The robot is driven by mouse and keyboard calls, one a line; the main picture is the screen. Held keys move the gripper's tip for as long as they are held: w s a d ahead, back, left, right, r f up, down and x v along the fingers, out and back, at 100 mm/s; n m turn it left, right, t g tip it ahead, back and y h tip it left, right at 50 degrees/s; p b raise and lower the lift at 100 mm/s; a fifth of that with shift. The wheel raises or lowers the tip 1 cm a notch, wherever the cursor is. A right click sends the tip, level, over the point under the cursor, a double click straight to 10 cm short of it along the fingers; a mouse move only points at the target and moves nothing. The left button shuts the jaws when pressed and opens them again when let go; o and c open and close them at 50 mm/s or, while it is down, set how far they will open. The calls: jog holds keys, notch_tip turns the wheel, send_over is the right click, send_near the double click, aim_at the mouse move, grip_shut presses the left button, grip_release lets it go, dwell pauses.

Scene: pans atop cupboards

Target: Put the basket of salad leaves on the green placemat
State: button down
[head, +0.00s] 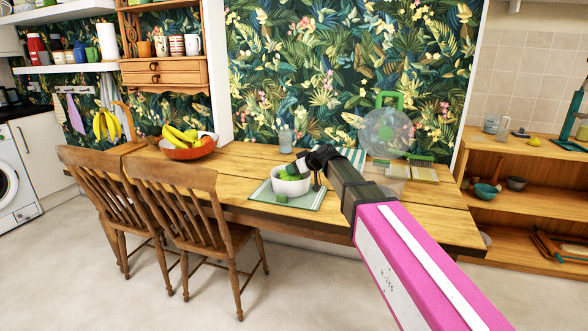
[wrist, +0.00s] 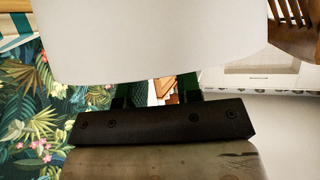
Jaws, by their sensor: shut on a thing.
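The basket is a white round bowl (head: 301,187) in the head view, with dark green in it that I cannot clearly tell as leaves. It is at the pale green placemat (head: 313,201) on the wooden table, within the mat's outline. Whether it rests on the mat or hangs just above is unclear. My gripper (head: 291,180) reaches in from the right and is shut on the bowl. A small green block shape shows against the bowl's front. In the wrist view the bowl's white wall (wrist: 150,40) fills the upper middle, close to the camera, and hides the contents.
A red bowl of fruit (head: 190,152) stands left on the table, and a glass (head: 286,139) behind the bowl. A clear round thing with a green handle (head: 388,130) stands at the back right. Two wooden chairs (head: 190,205) stand at the front left.

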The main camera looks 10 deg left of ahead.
jog(key=c, duration=0.8)
grip_release()
jog(key=shift+f, duration=0.1)
jog(key=v, duration=1.2)
